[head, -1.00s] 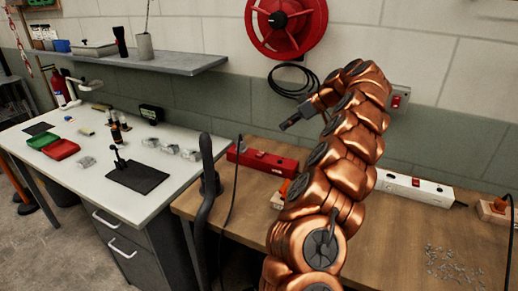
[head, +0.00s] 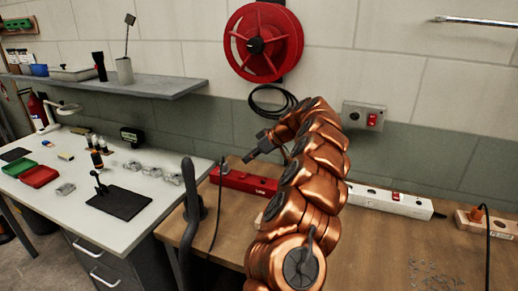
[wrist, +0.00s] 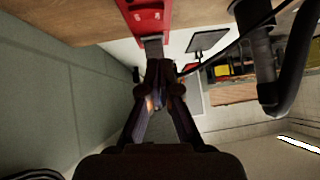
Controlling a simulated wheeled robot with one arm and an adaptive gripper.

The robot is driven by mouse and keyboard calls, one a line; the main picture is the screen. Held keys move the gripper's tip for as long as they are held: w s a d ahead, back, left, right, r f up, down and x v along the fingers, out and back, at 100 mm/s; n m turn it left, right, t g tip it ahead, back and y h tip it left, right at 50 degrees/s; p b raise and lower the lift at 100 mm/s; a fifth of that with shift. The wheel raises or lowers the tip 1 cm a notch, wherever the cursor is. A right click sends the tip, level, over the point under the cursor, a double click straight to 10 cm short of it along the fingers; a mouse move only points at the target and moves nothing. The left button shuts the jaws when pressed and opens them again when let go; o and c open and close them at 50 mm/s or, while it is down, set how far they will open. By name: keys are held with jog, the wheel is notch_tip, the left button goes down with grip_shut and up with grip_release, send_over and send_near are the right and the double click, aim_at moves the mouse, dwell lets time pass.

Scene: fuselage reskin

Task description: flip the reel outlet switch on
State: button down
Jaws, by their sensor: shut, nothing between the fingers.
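The outlet box (head: 351,118) is a grey plate on the wall, right of and below the red reel (head: 263,42). Its red switch (head: 372,119) faces out; I cannot tell its position. My gripper (head: 247,158) is left of the box, in front of the wall and above the red power strip (head: 262,185). It is shut and empty and points left and down. In the wrist view my shut fingers (wrist: 160,72) show below the red strip (wrist: 148,14). The outlet box is not seen in the wrist view.
A black cable coil (head: 270,101) hangs under the reel. The wall around the outlet box is clear.

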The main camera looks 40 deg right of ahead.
aim_at(243, 176)
jog(key=f, duration=0.1)
jog(key=f+p, duration=0.1)
jog(key=w+a+f, duration=0.1)
jog(key=f, duration=0.1)
jog(key=shift+s+a+f+p, duration=0.1)
jog(key=shift+f+p, duration=0.2)
jog(key=shift+f, duration=0.4)
jog(key=shift+f+b, duration=0.1)
jog(key=shift+b, duration=0.2)
